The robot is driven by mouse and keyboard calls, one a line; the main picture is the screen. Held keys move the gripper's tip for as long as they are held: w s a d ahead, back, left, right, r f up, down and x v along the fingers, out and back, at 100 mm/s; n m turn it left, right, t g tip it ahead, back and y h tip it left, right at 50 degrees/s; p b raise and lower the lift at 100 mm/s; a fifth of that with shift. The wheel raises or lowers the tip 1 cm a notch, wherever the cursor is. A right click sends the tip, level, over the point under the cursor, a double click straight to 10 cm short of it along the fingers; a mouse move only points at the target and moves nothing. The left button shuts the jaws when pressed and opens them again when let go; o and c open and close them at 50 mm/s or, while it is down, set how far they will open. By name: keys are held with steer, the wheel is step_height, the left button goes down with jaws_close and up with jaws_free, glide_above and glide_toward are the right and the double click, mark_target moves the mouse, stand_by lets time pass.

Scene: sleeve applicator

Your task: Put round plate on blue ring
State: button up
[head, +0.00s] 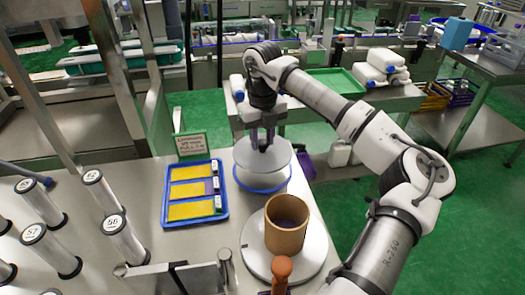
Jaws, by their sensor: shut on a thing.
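A round, pale grey plate (250,158) is in my gripper at the upper middle of the table in the head view. My gripper (262,146) points down and is shut on the plate. A blue ring (264,190) lies on the table just below the plate in the picture. The plate overlaps the ring's far part and hides it. A light surface shows inside the ring. I cannot tell from this one view whether the plate touches the ring or is above it.
A blue tray (224,212) with yellow cards sits left of the ring. A brown cylinder (287,222) stands on a round grey disc (318,247) in front. Several numbered rollers (122,238) stand at left. A small sign (192,144) stands behind the tray.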

mark_target(263, 152)
steer(key=shift+f+p, duration=0.35)
steer(key=shift+f, duration=2.35)
steer(key=shift+f, duration=0.2)
steer(key=o, duration=1.1)
steer(key=shift+r, duration=0.15)
steer(key=shift+r, duration=0.25)
step_height(263, 152, up, 12)
steer(key=shift+f+b, duration=0.15)
steer(key=shift+b, duration=1)
